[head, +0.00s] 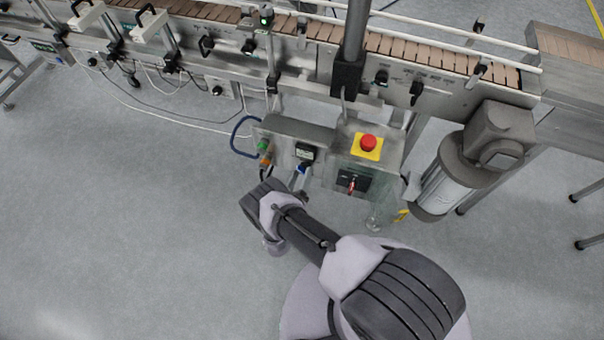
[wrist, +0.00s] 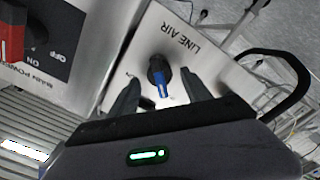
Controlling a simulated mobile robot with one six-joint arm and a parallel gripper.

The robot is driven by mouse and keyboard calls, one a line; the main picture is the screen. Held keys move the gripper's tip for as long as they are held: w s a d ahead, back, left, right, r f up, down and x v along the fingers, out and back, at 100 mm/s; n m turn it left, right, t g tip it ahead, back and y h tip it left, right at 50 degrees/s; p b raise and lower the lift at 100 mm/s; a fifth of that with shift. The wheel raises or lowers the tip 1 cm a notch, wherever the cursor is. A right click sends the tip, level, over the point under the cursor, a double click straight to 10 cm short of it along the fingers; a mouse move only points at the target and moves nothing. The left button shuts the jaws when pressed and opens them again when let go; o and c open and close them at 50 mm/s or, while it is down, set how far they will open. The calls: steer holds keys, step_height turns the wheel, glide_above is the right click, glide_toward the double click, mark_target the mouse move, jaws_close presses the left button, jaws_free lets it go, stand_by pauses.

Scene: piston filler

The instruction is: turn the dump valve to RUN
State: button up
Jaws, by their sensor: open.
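The dump valve (wrist: 158,75) shows in the wrist view as a black round knob with a blue handle on a pale plate lettered LINE AIR. The blue handle points down towards my gripper. My gripper (wrist: 161,82) is open, with one dark finger on each side of the handle. Gaps show between the fingers and the handle, so it is not gripped. Only part of a small word shows left of the knob; I cannot read RUN. In the head view the blue handle (head: 302,168) is small, and my gripper (head: 299,187) is partly hidden by my wrist.
A red main power switch (wrist: 14,32) marked ON and OFF sits left of the valve. In the head view a red emergency stop (head: 368,142) is on the right box, and green and orange buttons (head: 264,147) are left. A dark hose (wrist: 290,75) loops at right.

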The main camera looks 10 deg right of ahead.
steer(key=shift+w+d, duration=0.3)
steer(key=shift+w, duration=0.2)
steer(key=shift+c, duration=0.5)
jaws_close()
